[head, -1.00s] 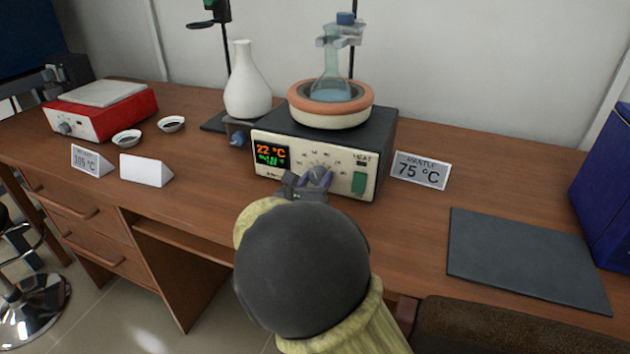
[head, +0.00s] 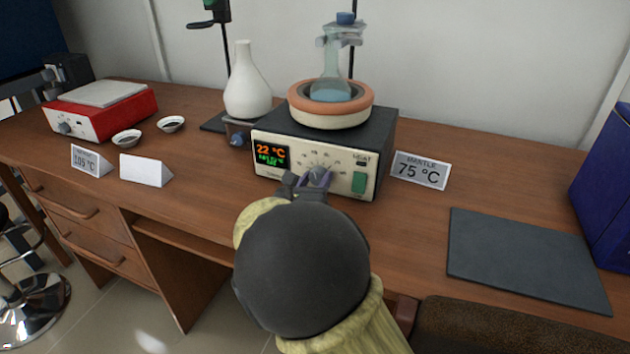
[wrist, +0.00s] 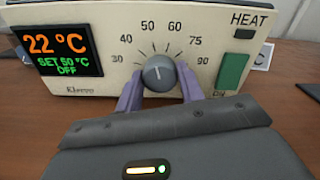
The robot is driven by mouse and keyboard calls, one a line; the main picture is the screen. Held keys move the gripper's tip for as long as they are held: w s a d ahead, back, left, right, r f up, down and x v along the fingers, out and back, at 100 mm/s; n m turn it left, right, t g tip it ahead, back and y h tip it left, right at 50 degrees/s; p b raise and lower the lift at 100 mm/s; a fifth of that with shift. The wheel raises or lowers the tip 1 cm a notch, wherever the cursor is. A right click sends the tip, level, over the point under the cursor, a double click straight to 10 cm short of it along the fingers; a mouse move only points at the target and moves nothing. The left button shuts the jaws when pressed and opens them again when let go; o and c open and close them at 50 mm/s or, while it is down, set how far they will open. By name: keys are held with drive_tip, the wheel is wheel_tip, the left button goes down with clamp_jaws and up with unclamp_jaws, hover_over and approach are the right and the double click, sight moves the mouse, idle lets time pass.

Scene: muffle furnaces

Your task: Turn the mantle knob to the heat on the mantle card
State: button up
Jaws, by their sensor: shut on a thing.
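The knob's light mark points roughly upward, toward the 50 to 60 part of the dial. The display (wrist: 57,52) reads 22 °C, with a green set line that looks like 50 °C, and OFF. The mantle card (head: 420,170) reads MANTLE 75 °C and stands right of the mantle. In the head view my gripper (head: 307,182) partly hides the knob.
A green switch (wrist: 231,73) is right of the dial, under a dark HEAT lamp (wrist: 244,34). A red hotplate (head: 100,112), two small dishes, another card (head: 88,160) and a blank one (head: 146,170) are left. A white flask (head: 247,85) stands beside the mantle; a grey mat (head: 525,258) lies right.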

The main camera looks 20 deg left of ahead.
drive_tip(key=o, duration=1)
drive_tip(key=shift+s, duration=0.1)
drive_tip(key=s+p, duration=0.1)
drive_tip(key=s, duration=0.4)
drive_tip(key=s+a+p, duration=0.1)
drive_tip(key=s, duration=0.5)
drive_tip(key=s+p, duration=0.1)
drive_tip(key=s, duration=0.5)
drive_tip(key=shift+s+a+p, duration=0.15)
drive_tip(key=shift+a+p, duration=0.05)
drive_tip(key=shift+p, duration=0.15)
